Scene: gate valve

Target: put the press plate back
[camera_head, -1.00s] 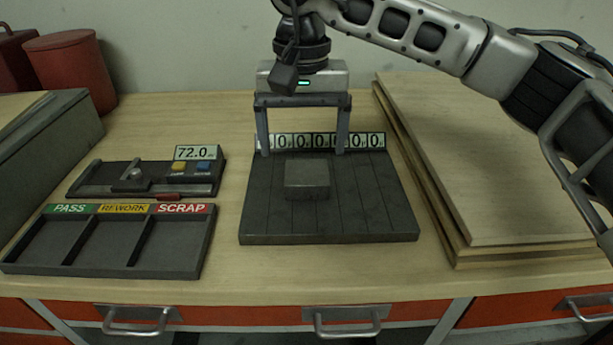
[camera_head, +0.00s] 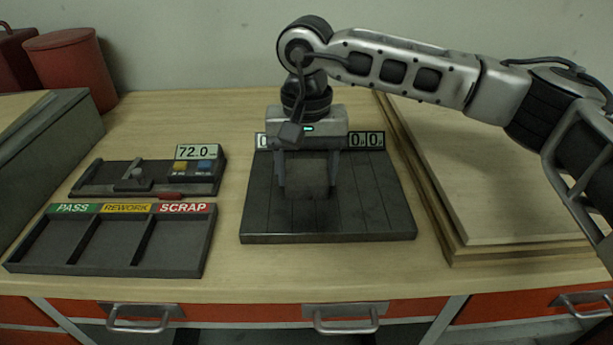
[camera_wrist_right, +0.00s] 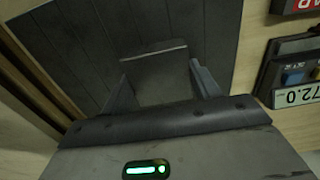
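The press plate appears to be the small grey square block (camera_head: 308,180), resting on the dark slatted base (camera_head: 365,215). My right gripper (camera_head: 307,183) points straight down over it, with one finger along each side. In the right wrist view the block (camera_wrist_right: 160,75) sits between the two fingertips (camera_wrist_right: 160,78), which look in contact with its sides. The gripper body hides the block's far part in the head view. No gap under the block can be made out. My left gripper is not in view.
Behind the base is a row of number displays (camera_head: 367,141), partly hidden by my gripper. At left are a gauge unit reading 72.0 (camera_head: 195,152) and a PASS/REWORK/SCRAP tray (camera_head: 172,247) with empty compartments. Stacked boards (camera_head: 500,190) lie at right.

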